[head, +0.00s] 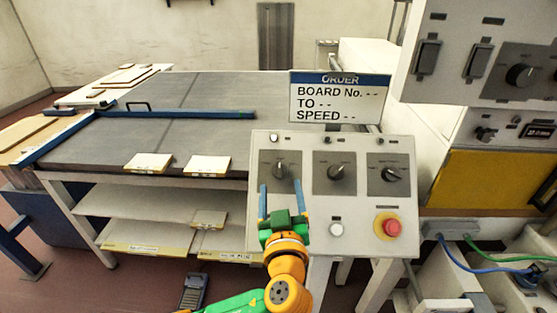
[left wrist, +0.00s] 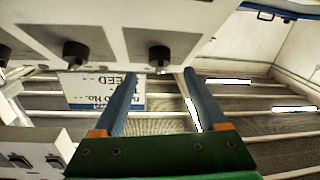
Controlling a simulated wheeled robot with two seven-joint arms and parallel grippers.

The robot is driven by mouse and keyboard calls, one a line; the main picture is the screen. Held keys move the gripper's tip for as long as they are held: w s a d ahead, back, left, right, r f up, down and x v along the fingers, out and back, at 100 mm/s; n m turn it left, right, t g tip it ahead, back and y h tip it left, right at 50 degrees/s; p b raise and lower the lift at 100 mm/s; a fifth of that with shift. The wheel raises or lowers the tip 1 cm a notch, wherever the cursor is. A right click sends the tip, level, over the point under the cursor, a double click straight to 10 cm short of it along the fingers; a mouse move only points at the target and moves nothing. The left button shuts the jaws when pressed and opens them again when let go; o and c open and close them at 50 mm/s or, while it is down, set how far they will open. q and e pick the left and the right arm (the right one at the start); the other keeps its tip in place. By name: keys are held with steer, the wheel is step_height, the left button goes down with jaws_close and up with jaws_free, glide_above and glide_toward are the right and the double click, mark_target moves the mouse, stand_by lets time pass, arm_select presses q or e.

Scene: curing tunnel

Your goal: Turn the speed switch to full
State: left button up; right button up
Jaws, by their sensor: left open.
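A pale sloping control panel (head: 260,140) carries three dark rotary knobs on grey plates: a left knob (head: 280,170), a middle knob (head: 336,172) and a right knob (head: 391,174). Their labels are too small to read, so I cannot tell which is the speed switch. My left gripper (head: 281,187) is open in front of the left knob's plate, with blue fingers either side of its lower part. In the left wrist view the panel is upside down; one knob (left wrist: 159,57) lies between and just beyond the fingertips (left wrist: 160,76). Contact is not visible. My right gripper is out of view.
A red emergency button (head: 388,226) and a white button (head: 336,230) sit low on the panel. An order sign (head: 340,80) stands behind it, its SPEED line showing dashes. A conveyor table (head: 200,95) is at left. A switch cabinet (head: 455,40) is at upper right.

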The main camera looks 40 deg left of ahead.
mark_target(279, 175)
arm_select(q)
steer(key=p+x, duration=0.1)
steer(key=x, duration=0.1)
steer(key=r+p+x, duration=0.1)
steer(key=x, duration=0.1)
steer(key=shift+w+a, duration=0.25)
steer(key=shift+w, duration=0.05)
steer(key=shift+w+a+f, duration=0.35)
steer(key=shift+w+a, duration=0.05)
steer(key=shift+w, duration=0.1)
jaws_close()
